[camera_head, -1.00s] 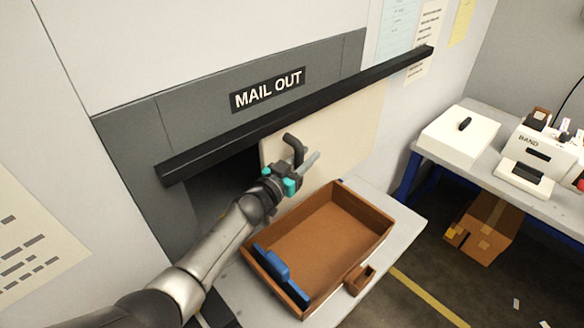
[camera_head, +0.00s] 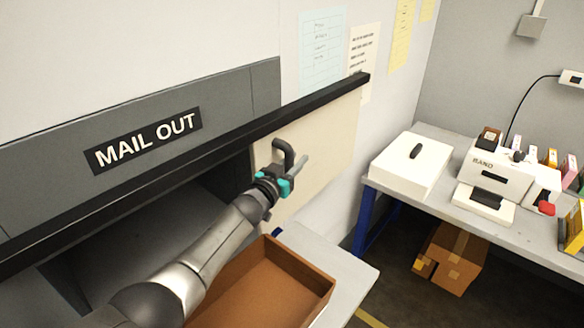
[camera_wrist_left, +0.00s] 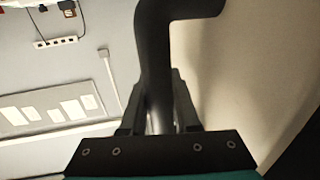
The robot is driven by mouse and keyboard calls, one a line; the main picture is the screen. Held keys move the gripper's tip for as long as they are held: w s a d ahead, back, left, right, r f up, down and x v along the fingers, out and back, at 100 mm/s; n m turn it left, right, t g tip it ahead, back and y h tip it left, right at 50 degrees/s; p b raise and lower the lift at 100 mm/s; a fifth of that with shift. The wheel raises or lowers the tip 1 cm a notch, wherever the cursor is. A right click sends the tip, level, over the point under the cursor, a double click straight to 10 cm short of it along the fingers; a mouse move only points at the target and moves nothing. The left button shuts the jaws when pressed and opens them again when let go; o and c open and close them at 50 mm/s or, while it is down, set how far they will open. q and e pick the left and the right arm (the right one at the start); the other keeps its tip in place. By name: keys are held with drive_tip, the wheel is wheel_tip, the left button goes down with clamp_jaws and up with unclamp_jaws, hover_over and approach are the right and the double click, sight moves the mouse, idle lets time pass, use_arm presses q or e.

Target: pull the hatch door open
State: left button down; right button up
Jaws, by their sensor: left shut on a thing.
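The hatch door (camera_head: 328,150) is a cream panel hanging under a black rail (camera_head: 215,140) in the head view. It stands near the rail's right end, with a dark opening (camera_head: 190,215) showing to its left. Its black bent handle (camera_head: 284,148) sticks out from the panel. My left gripper (camera_head: 285,180) is shut on the handle, and its arm hides part of the opening. In the left wrist view the handle (camera_wrist_left: 153,60) runs down between the fingers (camera_wrist_left: 160,115), with the door's pale face (camera_wrist_left: 250,60) at right. My right gripper is not in view.
A brown open tray (camera_head: 270,285) sits on a grey ledge (camera_head: 350,275) below my left arm. A table at right holds a white box (camera_head: 410,165) and a labelled machine (camera_head: 490,175). A cardboard box (camera_head: 450,258) stands beneath it. Floor shows between.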

use_arm(q)
drive_tip(key=shift+w+d, duration=0.1)
drive_tip(key=c, duration=0.9)
unclamp_jaws()
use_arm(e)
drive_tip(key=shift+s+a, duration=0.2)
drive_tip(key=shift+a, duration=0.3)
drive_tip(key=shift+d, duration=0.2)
use_arm(q)
drive_tip(key=shift+p+v, duration=1.95)
drive_tip(key=shift+v, duration=5.7)
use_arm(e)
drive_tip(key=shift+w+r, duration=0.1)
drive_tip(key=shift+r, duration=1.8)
use_arm(q)
drive_tip(key=shift+d, duration=0.1)
